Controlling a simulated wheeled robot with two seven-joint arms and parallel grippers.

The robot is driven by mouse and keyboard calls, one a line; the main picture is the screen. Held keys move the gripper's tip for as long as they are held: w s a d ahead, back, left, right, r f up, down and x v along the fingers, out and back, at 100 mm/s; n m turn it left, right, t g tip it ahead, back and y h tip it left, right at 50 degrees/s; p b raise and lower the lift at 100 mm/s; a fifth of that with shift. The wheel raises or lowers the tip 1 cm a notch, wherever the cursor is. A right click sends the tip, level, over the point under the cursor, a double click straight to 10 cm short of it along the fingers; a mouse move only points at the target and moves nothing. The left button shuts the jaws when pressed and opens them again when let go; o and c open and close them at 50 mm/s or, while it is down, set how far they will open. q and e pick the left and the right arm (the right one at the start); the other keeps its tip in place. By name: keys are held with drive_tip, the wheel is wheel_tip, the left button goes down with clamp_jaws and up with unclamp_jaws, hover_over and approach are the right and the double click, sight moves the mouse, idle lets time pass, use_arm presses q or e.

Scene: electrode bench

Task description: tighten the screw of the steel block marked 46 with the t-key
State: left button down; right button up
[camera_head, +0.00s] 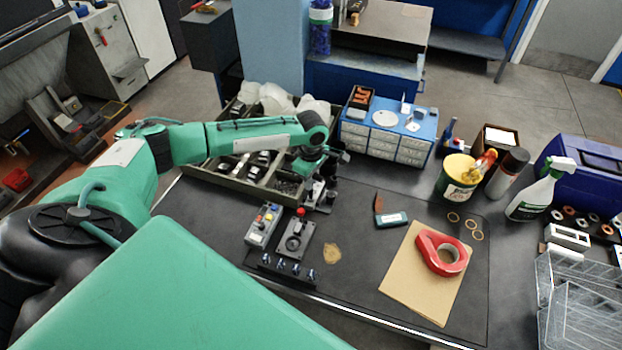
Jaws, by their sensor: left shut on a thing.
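My left gripper (318,171) points down at the back middle of the bench, beside the right end of the parts tray. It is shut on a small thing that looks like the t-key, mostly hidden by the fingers. Small steel blocks (316,194) stand on the bench directly below the gripper. Their markings are too small to read, so I cannot tell which is 46. The screw is not visible, and I cannot tell whether the held thing touches a block. My right gripper is not in view.
The divided parts tray (222,176) lies left of the gripper, with a blue drawer cabinet (425,128) behind. A button box (263,224) and joystick box (296,238) stand in front. Red tape (428,247) lies on brown paper (408,283).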

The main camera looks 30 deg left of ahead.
use_arm(q)
drive_tip(key=shift+f, duration=0.75)
idle(0.5)
drive_tip(key=c, duration=1.8)
unclamp_jaws()
drive_tip(key=shift+c, duration=0.2)
clamp_jaws()
